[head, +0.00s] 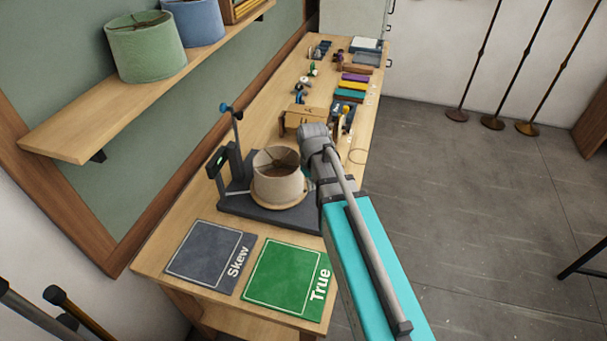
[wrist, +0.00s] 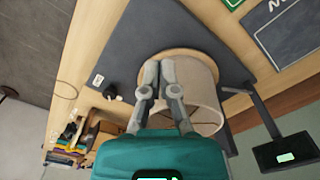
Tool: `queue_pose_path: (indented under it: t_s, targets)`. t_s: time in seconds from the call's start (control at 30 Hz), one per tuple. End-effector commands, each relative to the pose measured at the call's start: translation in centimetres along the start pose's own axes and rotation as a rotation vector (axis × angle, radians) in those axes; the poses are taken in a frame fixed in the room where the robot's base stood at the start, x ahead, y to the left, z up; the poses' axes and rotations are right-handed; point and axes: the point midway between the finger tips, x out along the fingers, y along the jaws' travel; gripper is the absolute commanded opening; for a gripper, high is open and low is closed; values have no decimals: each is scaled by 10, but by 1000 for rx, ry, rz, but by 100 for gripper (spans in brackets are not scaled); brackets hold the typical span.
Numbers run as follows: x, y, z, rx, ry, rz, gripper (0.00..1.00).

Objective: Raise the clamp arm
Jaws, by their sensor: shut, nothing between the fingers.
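A beige lampshade (head: 277,178) stands upright on a round wooden disc (head: 262,200) on a dark fixture base (head: 232,207). At the fixture's back left is a dark post with a display (head: 218,158). A thin upright arm with a blue knob (head: 238,114) rises beside it; I take this for the clamp arm, but cannot be sure. In the wrist view my gripper (wrist: 159,68) is shut and empty, its fingers in front of the shade (wrist: 203,88). Contact cannot be told. The display (wrist: 286,152) is at the lower right. In the head view my own arm hides the fingers.
A grey Skew mat (head: 205,255) and a green True mat (head: 285,275) lie at the bench's near end. A wooden box (head: 305,117) and several small parts lie beyond the fixture. A shelf (head: 150,95) with a green shade (head: 146,48) overhangs at the left.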

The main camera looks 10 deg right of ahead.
Motion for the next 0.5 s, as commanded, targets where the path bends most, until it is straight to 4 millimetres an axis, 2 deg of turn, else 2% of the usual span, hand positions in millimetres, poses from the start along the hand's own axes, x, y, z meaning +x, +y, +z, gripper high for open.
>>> queue_pose_path:
  t_s: [0.03,0.2,0.4,0.5]
  targets:
    - [21,0,18,28,0,0,0]
    - [52,1,56,124,0,0,0]
    - [75,1,86,207,0,0,0]
    - [80,2,94,231,0,0,0]
